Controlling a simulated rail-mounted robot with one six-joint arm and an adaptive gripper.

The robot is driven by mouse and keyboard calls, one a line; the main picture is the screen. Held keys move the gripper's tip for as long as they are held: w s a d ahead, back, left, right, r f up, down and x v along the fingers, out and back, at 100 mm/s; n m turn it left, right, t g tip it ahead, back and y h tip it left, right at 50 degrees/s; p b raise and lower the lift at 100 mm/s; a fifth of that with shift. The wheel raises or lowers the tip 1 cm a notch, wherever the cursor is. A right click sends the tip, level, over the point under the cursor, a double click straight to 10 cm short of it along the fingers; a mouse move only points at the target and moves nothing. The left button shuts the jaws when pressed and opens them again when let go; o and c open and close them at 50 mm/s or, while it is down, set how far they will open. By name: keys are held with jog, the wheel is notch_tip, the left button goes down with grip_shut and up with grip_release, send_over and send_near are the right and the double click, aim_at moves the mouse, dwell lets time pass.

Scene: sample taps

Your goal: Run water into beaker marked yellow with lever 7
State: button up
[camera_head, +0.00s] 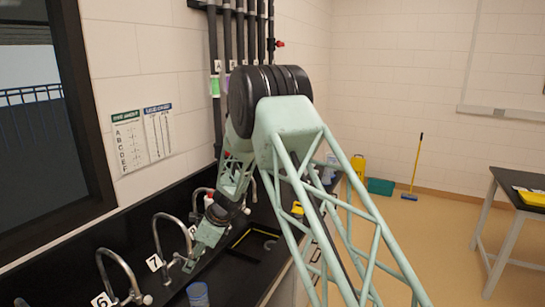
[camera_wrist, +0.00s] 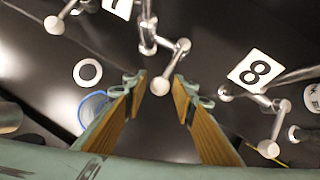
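My gripper (camera_wrist: 159,82) is open, its two wood-coloured finger pads apart. A metal tap lever with a round knob (camera_wrist: 160,86) shows between the fingertips; I cannot tell whether they touch it. A partly cut-off number plate (camera_wrist: 117,6) is just above it. In the head view, my gripper (camera_head: 189,266) is just right of plate 7 (camera_head: 154,262), by the curved taps. A blue-rimmed beaker (camera_head: 198,294) stands below the gripper; its rim also shows left of the fingers in the wrist view (camera_wrist: 92,96). No yellow mark shows on it.
Plate 8 (camera_wrist: 256,69) and another lever (camera_wrist: 269,148) are close on the right in the wrist view. Plate 6 (camera_head: 101,300) and its tap are at the lower left. A yellow item (camera_head: 297,209) stands farther along the black bench. My arm hides part of the bench.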

jog(key=p+v, duration=0.3)
jog(key=v, duration=0.5)
dwell(0.5)
dwell(0.4)
jog(key=s+d+r+n+b, duration=0.1)
jog(key=s+d+r+n, duration=0.25)
jog(key=d+r, duration=0.4)
jog(key=s+d+r+n+b, duration=0.2)
jog(key=s+d+r, duration=0.3)
jog(key=r, duration=0.4)
jog(key=s+d+r+n+t+h+b, duration=0.2)
jog(key=s+d+r+n+b, duration=0.15)
jog(key=s+d+r, duration=0.7)
jog(key=s+d+f+n+h+b, duration=0.1)
jog(key=s+d+n+b, duration=0.1)
jog(key=s+d, duration=0.6)
jog(key=s+d+f+n+t+h+b, duration=0.1)
jog(key=s+d+n, duration=0.3)
jog(key=s+d, duration=0.4)
jog(key=s+d+f+n+h+b, duration=0.1)
jog(key=s+d, duration=0.7)
jog(key=s, duration=1.1)
jog(key=n+h+b, duration=0.1)
jog(key=n, duration=0.1)
jog(key=shift+s+d+n+t+b, duration=0.2)
jog(key=shift+s+n+t+b, duration=0.1)
jog(key=shift+s+n, duration=0.1)
jog(key=shift+w+a+f, duration=0.1)
jog(key=shift+w, duration=0.05)
